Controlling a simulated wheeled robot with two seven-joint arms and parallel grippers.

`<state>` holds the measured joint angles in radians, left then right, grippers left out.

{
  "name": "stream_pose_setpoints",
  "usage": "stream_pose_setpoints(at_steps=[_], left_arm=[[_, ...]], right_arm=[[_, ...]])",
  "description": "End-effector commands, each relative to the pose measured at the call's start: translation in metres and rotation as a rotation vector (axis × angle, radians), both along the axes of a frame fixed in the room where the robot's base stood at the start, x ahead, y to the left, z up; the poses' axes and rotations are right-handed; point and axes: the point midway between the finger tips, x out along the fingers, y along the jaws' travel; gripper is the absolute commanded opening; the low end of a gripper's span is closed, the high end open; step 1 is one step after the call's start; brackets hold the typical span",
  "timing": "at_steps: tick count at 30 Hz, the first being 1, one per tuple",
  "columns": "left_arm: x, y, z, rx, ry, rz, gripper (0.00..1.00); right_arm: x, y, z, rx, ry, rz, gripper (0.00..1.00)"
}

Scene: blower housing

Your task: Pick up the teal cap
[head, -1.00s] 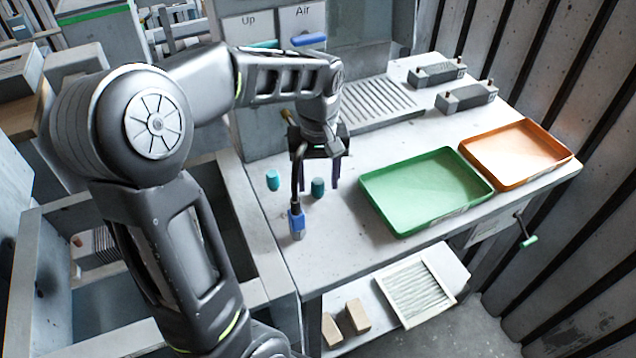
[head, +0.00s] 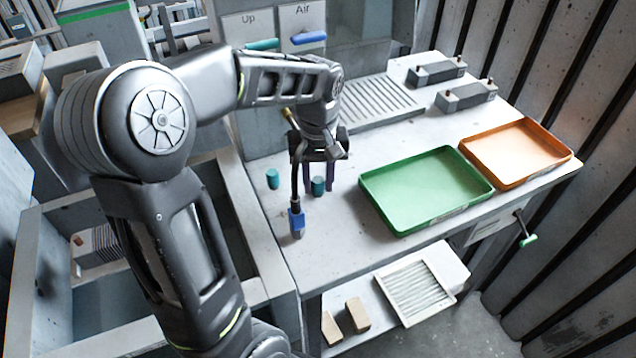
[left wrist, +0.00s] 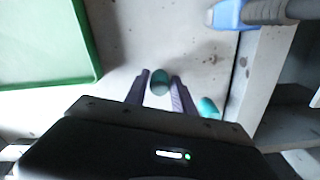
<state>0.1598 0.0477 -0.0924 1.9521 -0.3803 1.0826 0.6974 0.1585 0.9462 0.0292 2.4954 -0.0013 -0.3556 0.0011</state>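Two small teal caps stand on the grey workbench. One teal cap (head: 318,187) stands between the purple fingers of my left gripper (head: 319,186); it also shows between the fingertips in the left wrist view (left wrist: 160,82). The fingers are close on both sides of it, but I cannot tell whether they touch it. The cap still appears to rest on the bench. The other teal cap (head: 272,179) stands to the left, apart from the gripper; in the left wrist view it shows beside the right finger (left wrist: 208,107). My right gripper is not in view.
A blue-and-grey tool (head: 297,222) on a dark hose is close in front of the gripper. A green tray (head: 400,232) and an orange tray (head: 511,184) lie to the right. Grey blocks (head: 466,96) stand at the back. The bench's left edge is close to the caps.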

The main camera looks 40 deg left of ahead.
Motion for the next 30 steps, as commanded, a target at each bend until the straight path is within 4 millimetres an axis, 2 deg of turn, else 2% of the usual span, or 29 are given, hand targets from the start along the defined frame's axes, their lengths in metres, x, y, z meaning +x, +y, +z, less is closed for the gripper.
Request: stream_pose_setpoints(at_steps=[1,11,23,26,30], left_arm=[[0.0,0.0,0.0,0.0,0.0,0.0,0.26],[0.0,0.0,0.0,0.0,0.0,0.0,0.0],[0.0,0.0,0.002,0.001,-0.001,0.0,0.0],[0.001,0.0,0.008,0.001,-0.002,0.0,0.0],[0.001,0.0,0.028,0.001,-0.005,0.0,0.0]], right_arm=[[0.0,0.0,0.0,0.0,0.0,0.0,0.36],[0.0,0.0,0.0,0.0,0.0,0.0,0.36],[0.0,0.0,0.0,0.0,0.0,0.0,0.36],[0.0,0.0,0.0,0.0,0.0,0.0,0.36],[0.0,0.0,-0.001,0.0,0.0,0.0,0.36]])
